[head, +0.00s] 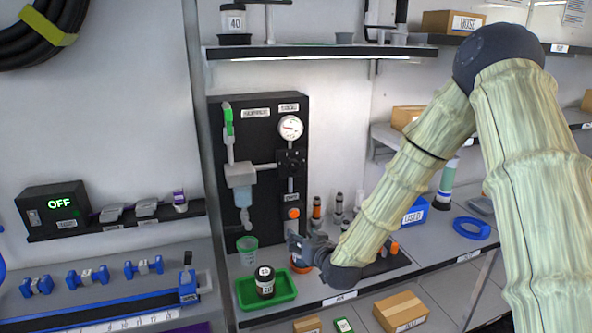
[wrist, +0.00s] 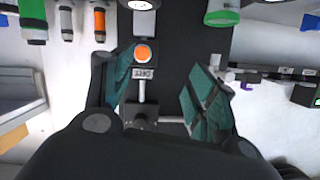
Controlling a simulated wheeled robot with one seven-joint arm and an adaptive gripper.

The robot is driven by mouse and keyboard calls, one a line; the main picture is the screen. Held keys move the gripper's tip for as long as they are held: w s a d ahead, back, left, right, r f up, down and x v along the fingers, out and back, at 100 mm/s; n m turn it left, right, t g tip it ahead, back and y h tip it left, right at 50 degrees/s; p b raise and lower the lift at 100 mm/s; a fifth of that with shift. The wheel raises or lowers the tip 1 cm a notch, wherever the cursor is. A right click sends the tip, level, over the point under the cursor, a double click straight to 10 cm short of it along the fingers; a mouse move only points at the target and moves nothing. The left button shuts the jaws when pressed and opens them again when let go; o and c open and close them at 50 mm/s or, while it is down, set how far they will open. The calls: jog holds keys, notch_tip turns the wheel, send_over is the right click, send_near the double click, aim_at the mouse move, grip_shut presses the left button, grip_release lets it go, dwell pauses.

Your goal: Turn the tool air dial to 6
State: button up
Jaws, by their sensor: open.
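I cannot read which of these is marked tool air, nor any dial setting. My gripper (head: 297,247) is low in front of the panel, below the orange face. In the wrist view my open gripper (wrist: 160,78) has teal pads apart, with the orange face (wrist: 142,54) and black knob (wrist: 141,115) seen between or near them; nothing is held.
A green tray (head: 248,303) with a dark jar (head: 265,282) sits on the bench left of my gripper. A green-rimmed cup (head: 247,249) stands behind it. Several bottles (head: 338,208) stand to the right of the panel. A shelf (head: 320,51) crosses above.

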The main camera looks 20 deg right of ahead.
aim_at(295, 167)
jog(key=w+d+r+t, duration=0.1)
jog(key=w+r+t, duration=0.15)
jog(key=r, duration=0.55)
jog(key=w+d+r+t, duration=0.1)
jog(key=w+d+r, duration=0.15)
jog(key=r, duration=0.45)
jog(key=shift+m+h, duration=0.3)
jog(key=shift+m, duration=0.1)
jog(key=w+p, duration=0.1)
jog(key=w, duration=0.2)
jog(key=w+p, duration=0.1)
jog(key=w, duration=0.3)
jog(key=w+a+p, duration=0.1)
jog(key=w+p, duration=0.1)
jog(key=w, duration=0.1)
jog(key=shift+w+r, duration=0.1)
jog(key=shift+w, duration=0.3)
jog(key=c, duration=1)
